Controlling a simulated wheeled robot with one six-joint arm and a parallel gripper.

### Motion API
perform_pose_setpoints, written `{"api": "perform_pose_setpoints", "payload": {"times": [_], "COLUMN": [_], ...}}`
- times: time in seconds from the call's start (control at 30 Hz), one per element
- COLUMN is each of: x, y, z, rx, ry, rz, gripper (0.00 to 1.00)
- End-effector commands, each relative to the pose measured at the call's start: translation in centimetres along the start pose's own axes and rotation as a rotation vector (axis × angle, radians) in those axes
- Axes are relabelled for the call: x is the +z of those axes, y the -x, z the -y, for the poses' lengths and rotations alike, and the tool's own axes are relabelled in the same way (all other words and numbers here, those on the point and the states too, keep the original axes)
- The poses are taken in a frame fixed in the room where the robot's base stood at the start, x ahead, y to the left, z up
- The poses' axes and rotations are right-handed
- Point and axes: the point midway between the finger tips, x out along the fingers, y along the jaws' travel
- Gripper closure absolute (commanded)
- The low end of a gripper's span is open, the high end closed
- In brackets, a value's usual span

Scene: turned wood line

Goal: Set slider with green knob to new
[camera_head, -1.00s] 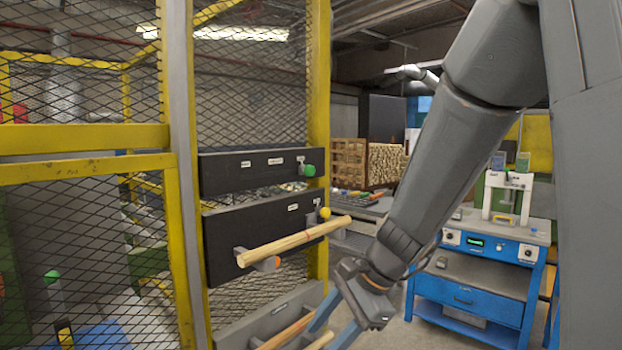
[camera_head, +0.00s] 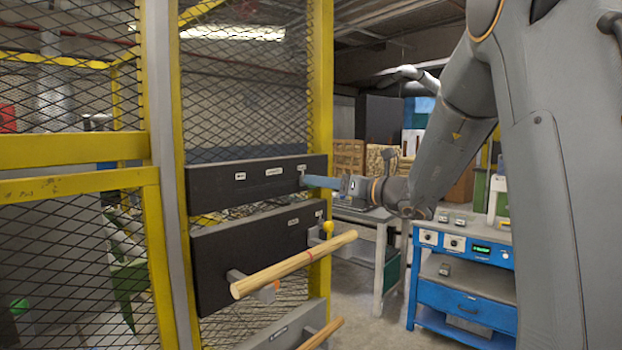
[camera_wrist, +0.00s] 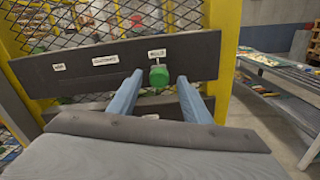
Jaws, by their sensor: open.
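The green knob (camera_wrist: 158,77) sits in the wrist view on the upper black board (camera_wrist: 95,76), below the right-hand one of three small white labels. The left label (camera_wrist: 59,68) is too small to read surely. My gripper (camera_wrist: 160,75) is open, with one blue finger on each side of the knob; I cannot tell whether either touches it. In the head view the upper board (camera_head: 225,187) hangs on the mesh fence, and my gripper (camera_head: 307,181) reaches its right end from the right. The green knob is hidden there.
Below hangs a second black board (camera_head: 215,250) with a yellow knob (camera_head: 328,227) and a wooden rod (camera_head: 293,266) jutting out on supports. A yellow post (camera_head: 320,100) stands close behind the boards' right end. A blue workbench (camera_head: 462,275) is at the right.

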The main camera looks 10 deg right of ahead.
Motion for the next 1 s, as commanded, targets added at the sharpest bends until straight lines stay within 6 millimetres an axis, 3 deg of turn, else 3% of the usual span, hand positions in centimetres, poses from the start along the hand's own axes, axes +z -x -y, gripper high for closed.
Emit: {"api": "perform_pose_setpoints", "payload": {"times": [0.23,0.6,0.87,1.0], "x": [0.0,-0.1,-0.1,-0.1], "y": [-3.2,-3.9,-3.9,-3.9], "z": [-0.2,-0.2,-0.3,-0.3], "rx": [0.003,0.004,0.004,0.004], "ry": [0.0,0.002,0.002,0.001], "rz": [-0.002,-0.002,-0.002,-0.002], "gripper": [0.56,0.56,0.98,1.0]}}
